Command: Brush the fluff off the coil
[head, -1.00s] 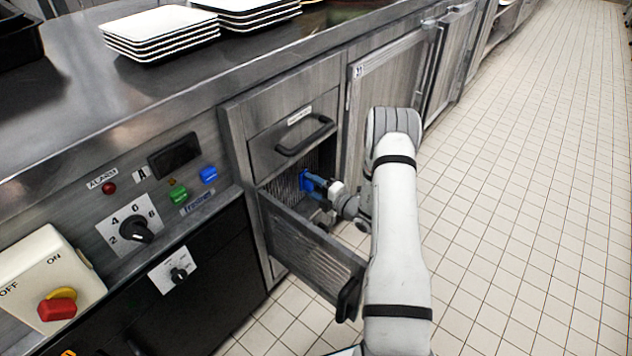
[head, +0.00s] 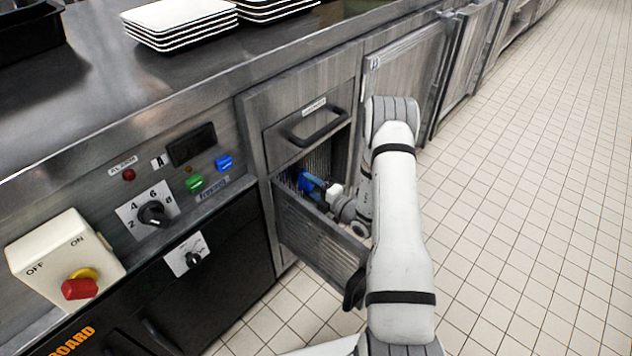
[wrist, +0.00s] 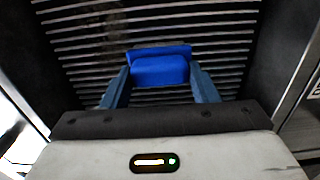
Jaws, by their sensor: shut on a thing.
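The coil (wrist: 215,32) is a bank of dark horizontal fins filling the upper part of the wrist view, inside the opening above the pulled-down front panel. A brownish, duller patch (wrist: 112,30), possibly fluff, shows on the fins at upper left of the brush. My gripper (wrist: 160,82) is shut on a blue brush (wrist: 160,68), held between its two blue fingers in front of the fins. In the head view the brush (head: 306,181) is at the opening, against or close to the fins; whether its bristles touch cannot be told.
The hinged or pulled-out front panel (head: 318,243) juts out below my gripper, with a black handle. A closed drawer front (head: 300,125) with a handle is above. White plates (head: 180,22) stand on the counter. A control panel with knobs is at left. The tiled floor at right is clear.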

